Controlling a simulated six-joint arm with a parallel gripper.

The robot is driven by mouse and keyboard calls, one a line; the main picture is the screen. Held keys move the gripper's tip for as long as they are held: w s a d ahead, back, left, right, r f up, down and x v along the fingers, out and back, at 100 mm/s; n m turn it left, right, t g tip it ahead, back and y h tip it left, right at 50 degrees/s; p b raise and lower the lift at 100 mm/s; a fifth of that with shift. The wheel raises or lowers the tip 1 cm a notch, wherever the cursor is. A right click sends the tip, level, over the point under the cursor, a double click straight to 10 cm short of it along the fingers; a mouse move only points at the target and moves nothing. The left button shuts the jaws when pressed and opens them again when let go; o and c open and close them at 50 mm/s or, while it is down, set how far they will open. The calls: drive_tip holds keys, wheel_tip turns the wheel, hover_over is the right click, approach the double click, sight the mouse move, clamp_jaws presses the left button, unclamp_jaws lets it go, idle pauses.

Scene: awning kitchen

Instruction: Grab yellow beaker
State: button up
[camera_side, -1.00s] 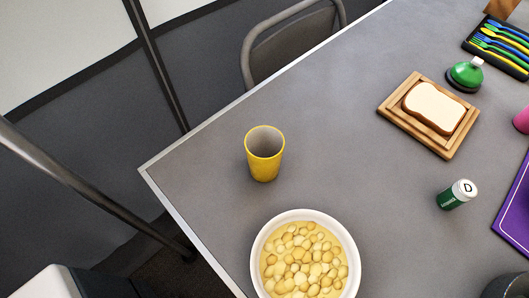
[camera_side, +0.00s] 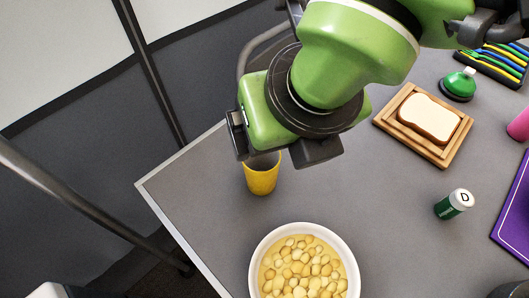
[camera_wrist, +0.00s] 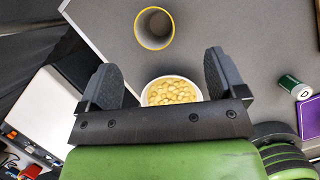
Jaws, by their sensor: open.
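The yellow beaker (camera_side: 262,179) stands upright on the grey table, its upper part partly hidden behind my gripper in the side view. In the wrist view the beaker (camera_wrist: 154,28) shows its open grey inside and yellow rim, ahead of the fingers and clear of them. My gripper (camera_wrist: 161,75) is open and empty, its two dark fingers wide apart. In the side view my green wrist hangs above and behind the beaker; I cannot tell the exact gap.
A white bowl of yellowish round pieces (camera_side: 304,268) stands in front of the beaker. A green-white can (camera_side: 454,204), bread on a wooden board (camera_side: 384,118), a green bell-like item (camera_side: 458,85) and a purple mat (camera_side: 514,225) lie to the right. The table's left edge is near the beaker.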

drive_tip(key=n, duration=0.1)
approach(255, 165)
drive_tip(key=shift+x, duration=2.2)
drive_tip(key=shift+c, duration=0.5)
drive_tip(key=c, duration=0.9)
